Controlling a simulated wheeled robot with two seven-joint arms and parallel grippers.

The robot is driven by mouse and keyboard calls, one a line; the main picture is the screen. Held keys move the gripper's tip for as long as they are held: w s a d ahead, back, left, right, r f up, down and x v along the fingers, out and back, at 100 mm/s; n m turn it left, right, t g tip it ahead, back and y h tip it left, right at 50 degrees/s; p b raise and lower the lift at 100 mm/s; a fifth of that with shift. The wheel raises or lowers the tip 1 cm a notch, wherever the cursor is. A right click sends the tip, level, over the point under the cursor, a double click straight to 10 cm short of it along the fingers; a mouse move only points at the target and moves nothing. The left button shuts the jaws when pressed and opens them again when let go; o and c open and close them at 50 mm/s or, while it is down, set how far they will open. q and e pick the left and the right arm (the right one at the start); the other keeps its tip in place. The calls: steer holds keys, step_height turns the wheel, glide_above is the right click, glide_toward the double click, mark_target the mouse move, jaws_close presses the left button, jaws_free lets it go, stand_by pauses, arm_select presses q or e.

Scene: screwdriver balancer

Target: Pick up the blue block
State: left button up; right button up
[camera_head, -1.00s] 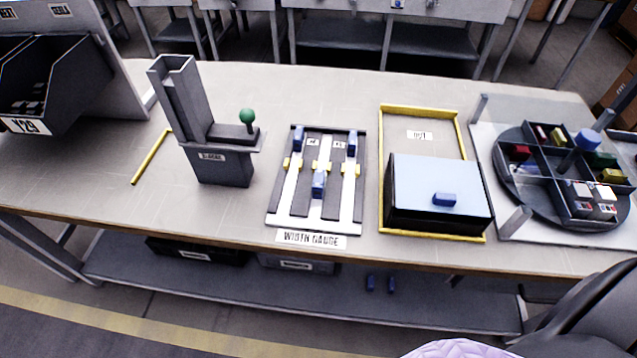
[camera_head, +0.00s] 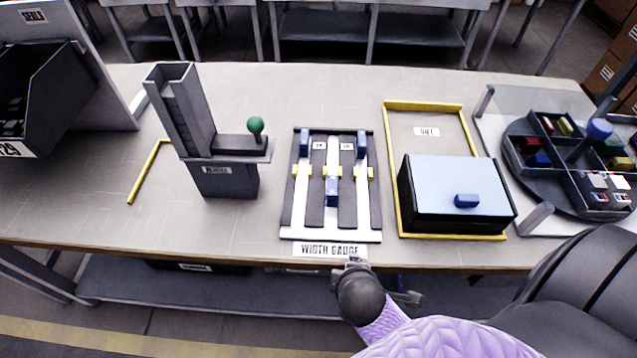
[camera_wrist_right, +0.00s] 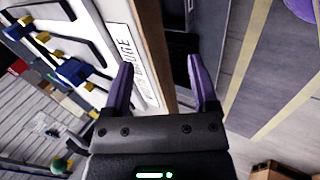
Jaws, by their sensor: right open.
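Several blue blocks are in view. On the width gauge (camera_head: 361,236), one blue block (camera_head: 332,191) sits in the middle lane, and two more, a left one (camera_head: 305,142) and a right one (camera_head: 361,145), sit at the far end. My right gripper (camera_wrist_right: 160,75) is open and empty in the wrist view, beside the table's front edge. In the head view it is partly hidden by my wrist, in front of the gauge's label. My left gripper is not in view.
A yellow-framed area (camera_head: 397,123) surrounds the black box (camera_head: 455,226). A round divided tray (camera_head: 540,190) with coloured blocks stands at the right. A grey stand with a green knob (camera_head: 256,125) is left of the gauge. The table's front edge (camera_head: 200,250) is close to my right gripper.

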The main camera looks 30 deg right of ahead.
mark_target(332, 190)
steer(key=w+r+n+t+h, duration=0.1)
steer(key=w+n, duration=0.1)
steer(key=n, duration=0.1)
steer(key=w+d+r+n+t+h, duration=0.1)
steer(key=w+n, duration=0.1)
steer(key=n, duration=0.1)
steer(key=w+d+r+n+t, duration=0.1)
steer(key=w+r+n, duration=0.1)
steer(key=n, duration=0.2)
steer(key=shift+h, duration=0.4)
steer(key=w+n+t, duration=0.1)
steer(key=n, duration=0.1)
steer(key=w+r+n+t, duration=0.1)
steer(key=w+n, duration=0.1)
steer(key=n, duration=0.1)
steer(key=w+r+n+t+h, duration=0.1)
steer(key=n, duration=0.2)
steer(key=shift+w+a+r, duration=0.15)
steer(key=shift+w+a, duration=0.05)
steer(key=shift+a, duration=0.15)
steer(key=shift+n, duration=0.5)
steer(key=b+x, duration=0.4)
steer(key=x, duration=0.5)
steer(key=shift+w+d+f, duration=0.2)
steer(key=shift+w, duration=0.1)
steer(key=shift+r, duration=0.1)
jaws_close()
